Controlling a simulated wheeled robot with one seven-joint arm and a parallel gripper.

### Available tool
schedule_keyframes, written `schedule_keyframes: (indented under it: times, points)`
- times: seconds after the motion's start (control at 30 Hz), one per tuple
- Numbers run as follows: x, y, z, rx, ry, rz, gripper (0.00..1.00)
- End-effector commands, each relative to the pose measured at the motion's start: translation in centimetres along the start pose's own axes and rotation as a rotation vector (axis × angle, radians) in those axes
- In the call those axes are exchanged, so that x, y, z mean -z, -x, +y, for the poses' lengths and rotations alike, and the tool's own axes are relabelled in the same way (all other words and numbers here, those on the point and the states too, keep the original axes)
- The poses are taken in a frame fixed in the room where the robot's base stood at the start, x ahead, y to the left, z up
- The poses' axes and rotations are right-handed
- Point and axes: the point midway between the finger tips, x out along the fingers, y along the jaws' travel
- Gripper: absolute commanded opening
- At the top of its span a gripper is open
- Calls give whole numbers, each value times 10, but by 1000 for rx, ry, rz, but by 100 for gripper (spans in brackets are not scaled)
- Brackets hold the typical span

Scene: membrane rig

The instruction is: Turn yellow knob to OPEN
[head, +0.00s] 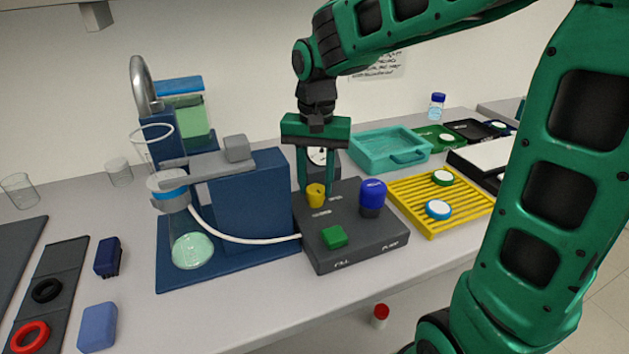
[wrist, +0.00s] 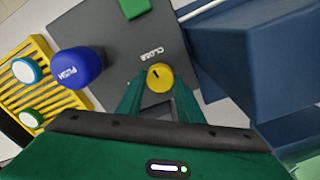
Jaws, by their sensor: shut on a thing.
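The yellow knob (head: 316,195) stands on the dark grey control box (head: 338,257), near its back left. It also shows in the wrist view (wrist: 158,77), with a small dark mark on its top towards the CLOSE lettering (wrist: 153,52). My gripper (head: 317,188) points down from above, with its green fingers on either side of the knob, shut on it. The OPEN lettering cannot be made out in either view.
A blue PUSH button (head: 373,194) stands right of the knob, and a green block-shaped button (head: 334,236) is in front. A blue stand (head: 250,200) with a flask (head: 188,245) and white tube is close on the left. A yellow rack (head: 465,208) is to the right.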

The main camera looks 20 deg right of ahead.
Motion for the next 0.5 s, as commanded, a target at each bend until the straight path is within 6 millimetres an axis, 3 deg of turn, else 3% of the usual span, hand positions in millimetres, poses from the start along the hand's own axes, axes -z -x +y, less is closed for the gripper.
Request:
schedule_keyframes:
  times: [0.27,0.5]
  points:
    - [0,1,-1,2,63,2,11]
    - [0,1,-1,3,227,2,11]
